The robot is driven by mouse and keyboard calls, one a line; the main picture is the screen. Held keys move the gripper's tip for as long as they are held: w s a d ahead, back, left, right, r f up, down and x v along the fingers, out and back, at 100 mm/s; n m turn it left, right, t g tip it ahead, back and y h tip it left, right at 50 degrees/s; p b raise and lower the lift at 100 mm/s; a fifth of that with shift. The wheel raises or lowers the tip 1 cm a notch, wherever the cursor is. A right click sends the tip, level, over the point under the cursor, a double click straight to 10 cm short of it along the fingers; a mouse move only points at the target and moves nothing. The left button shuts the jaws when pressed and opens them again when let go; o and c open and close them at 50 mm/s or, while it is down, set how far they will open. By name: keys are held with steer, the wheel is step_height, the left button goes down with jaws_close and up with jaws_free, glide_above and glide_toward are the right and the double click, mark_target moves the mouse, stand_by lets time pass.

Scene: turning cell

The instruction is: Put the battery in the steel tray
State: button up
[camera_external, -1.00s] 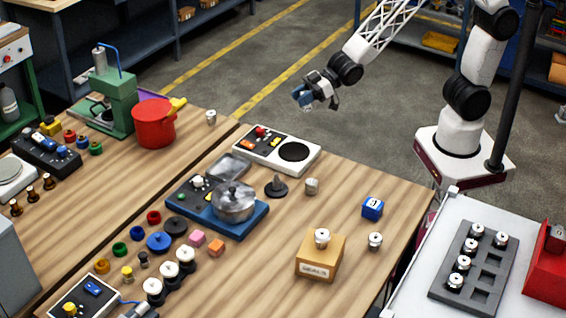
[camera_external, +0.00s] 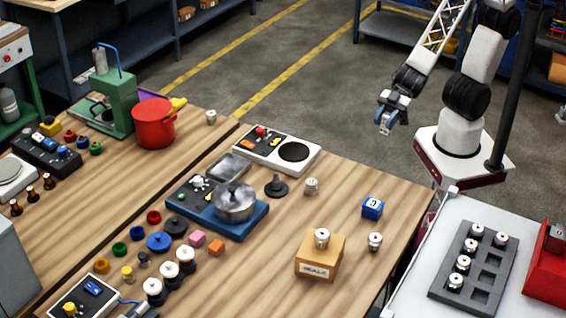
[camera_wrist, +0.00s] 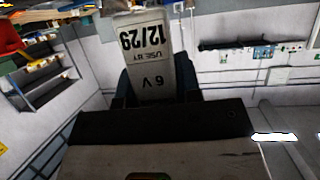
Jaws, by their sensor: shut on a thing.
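My gripper (camera_external: 385,128) is raised in the air beyond the table's far right corner, in front of my base. In the wrist view its dark fingers (camera_wrist: 158,97) are shut on the battery (camera_wrist: 147,55), a pale block printed "12/29", "USE BY" and "6 V". The battery is too small to make out clearly in the external view. The steel tray (camera_external: 228,166), a shallow grey metal dish, lies on the wooden table, left of the hot plate and behind the steel pot. It looks empty. My gripper is far to its right.
The steel pot (camera_external: 234,201) stands on a blue base (camera_external: 258,219). A white hot plate (camera_external: 268,147), a dark knobbed piece (camera_external: 276,187), a blue cube (camera_external: 373,208) and a cardboard box (camera_external: 319,255) occupy the table. A dark rack (camera_external: 464,291) stands on the right bench.

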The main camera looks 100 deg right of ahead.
steer(key=s+a+f+n+g+y, duration=0.15)
steer(key=s+a, duration=0.25)
steer(key=s, duration=0.6)
steer(key=shift+n, duration=0.35)
steer(key=f, duration=0.4)
steer(key=shift+s+f, duration=0.25)
steer(key=shift+f, duration=0.05)
steer(key=shift+w, duration=0.1)
steer(key=w+a, duration=0.2)
steer(key=w, duration=0.1)
steer(key=w+a+f, duration=0.1)
steer(key=w+a, duration=0.2)
steer(key=w, duration=0.1)
steer(key=w+a, duration=0.3)
steer(key=w, duration=0.1)
steer(key=shift+w+a+f, duration=0.15)
steer(key=shift+a, duration=0.05)
steer(key=shift+a, duration=0.1)
steer(key=shift+w+a+f, duration=0.1)
steer(key=shift+w+a, duration=0.25)
steer(key=shift+w, duration=0.25)
steer(key=shift+w+a+f, duration=0.1)
steer(key=shift+f, duration=1.45)
steer(key=shift+f, duration=0.15)
